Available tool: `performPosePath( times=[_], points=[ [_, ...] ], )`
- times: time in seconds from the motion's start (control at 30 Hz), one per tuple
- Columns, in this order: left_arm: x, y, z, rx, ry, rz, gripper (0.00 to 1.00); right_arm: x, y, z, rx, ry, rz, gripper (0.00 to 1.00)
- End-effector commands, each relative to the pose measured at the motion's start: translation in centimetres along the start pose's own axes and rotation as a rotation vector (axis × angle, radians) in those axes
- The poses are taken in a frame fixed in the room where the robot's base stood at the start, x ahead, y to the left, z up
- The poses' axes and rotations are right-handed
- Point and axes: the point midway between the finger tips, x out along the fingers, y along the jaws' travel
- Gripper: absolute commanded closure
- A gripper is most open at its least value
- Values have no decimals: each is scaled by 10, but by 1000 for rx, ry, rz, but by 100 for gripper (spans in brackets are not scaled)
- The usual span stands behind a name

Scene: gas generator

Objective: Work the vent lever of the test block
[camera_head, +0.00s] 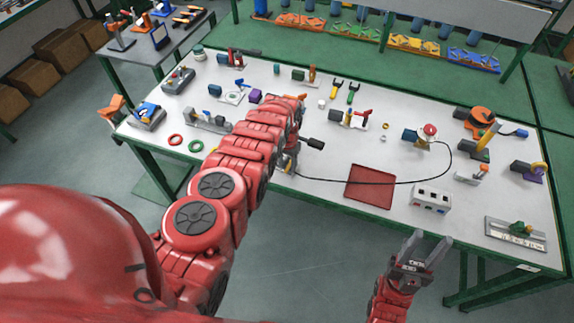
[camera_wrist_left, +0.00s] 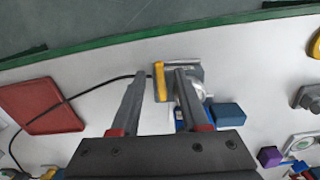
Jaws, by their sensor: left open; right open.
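A grey block (camera_wrist_left: 189,67) with an upright yellow bar (camera_wrist_left: 160,80) shows in the left wrist view, near the table's front edge. It looks like the test block and its vent lever, but I cannot be sure. My left gripper (camera_wrist_left: 160,72) is open, and the yellow bar appears between its fingertips; contact cannot be told. The right finger overlaps the block and a round silvery part. In the head view my left arm hides most of this spot. My right gripper (camera_head: 431,238) is open and empty, off the table's front edge.
A white socket box (camera_head: 431,197) stands right of the mat. A blue box (camera_wrist_left: 228,115) and a purple block (camera_wrist_left: 268,157) stand near my left gripper.

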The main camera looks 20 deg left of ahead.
Motion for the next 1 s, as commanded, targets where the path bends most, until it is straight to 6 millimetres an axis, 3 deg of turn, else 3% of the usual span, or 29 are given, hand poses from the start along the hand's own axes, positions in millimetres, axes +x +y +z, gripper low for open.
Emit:
performPosePath(
  times=[0.47,0.73,1.0],
  points=[
    [6,0,0,-1,2,0,55,-2,0,0,0,0,0,55],
    [6,0,0,-1,2,0,100,-2,0,0,0,0,0,55],
    [6,0,0,-1,2,0,100,-2,0,0,0,0,0,55]
  ],
)
